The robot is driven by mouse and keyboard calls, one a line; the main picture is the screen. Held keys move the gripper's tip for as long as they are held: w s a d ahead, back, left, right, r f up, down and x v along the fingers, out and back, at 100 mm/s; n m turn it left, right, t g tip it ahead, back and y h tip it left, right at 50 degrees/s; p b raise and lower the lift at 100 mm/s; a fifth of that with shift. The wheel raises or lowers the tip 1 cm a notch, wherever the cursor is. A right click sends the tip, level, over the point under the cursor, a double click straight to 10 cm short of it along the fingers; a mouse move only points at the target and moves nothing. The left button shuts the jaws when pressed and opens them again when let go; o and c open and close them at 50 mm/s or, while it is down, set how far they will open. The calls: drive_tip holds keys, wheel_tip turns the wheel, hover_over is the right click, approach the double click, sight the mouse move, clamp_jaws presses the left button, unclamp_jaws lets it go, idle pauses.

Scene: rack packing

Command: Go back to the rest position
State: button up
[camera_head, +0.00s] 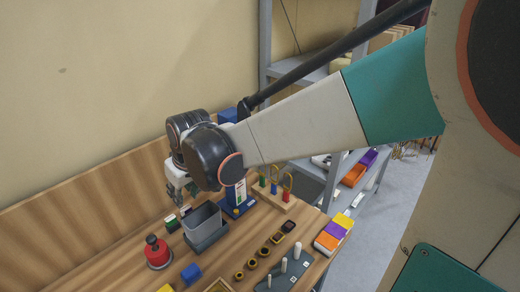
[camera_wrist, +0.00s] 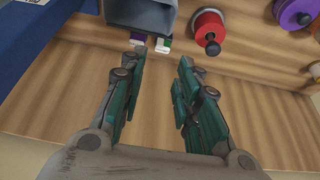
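My gripper (camera_wrist: 163,72) is open and empty in the wrist view, with bare wooden table and backboard showing between its two fingers. In the head view my gripper (camera_head: 175,198) hangs over the back of the wooden table, behind the grey bin (camera_head: 203,222). It looks apart from the things on the table. The rest position itself is not marked in either view.
A red stacked piece (camera_head: 157,252) and a blue block (camera_head: 191,273) stand on the table. A blue stand (camera_head: 237,200), a bead frame (camera_head: 270,190) and a colored box (camera_head: 333,233) are to the right. Grey shelving (camera_head: 265,60) stands behind.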

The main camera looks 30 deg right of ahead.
drive_tip(key=shift+s+r, duration=0.25)
drive_tip(key=shift+r, duration=0.05)
drive_tip(key=shift+d, duration=0.1)
drive_tip(key=s+d+f+m+t+b, duration=0.1)
drive_tip(key=s+d+b, duration=0.1)
drive_tip(key=s, duration=0.3)
drive_tip(key=s+d+f+m+t+b, duration=0.1)
drive_tip(key=s+d+b, duration=0.2)
drive_tip(key=s, duration=0.3)
drive_tip(key=s+d+f+m+t+h+b, duration=0.1)
drive_tip(key=s+d+b, duration=0.1)
drive_tip(key=s, duration=0.4)
drive_tip(key=shift+s+d+f+b, duration=0.2)
drive_tip(key=shift+d+f+b, duration=0.05)
drive_tip(key=shift+b, duration=0.35)
drive_tip(key=shift+f, duration=0.15)
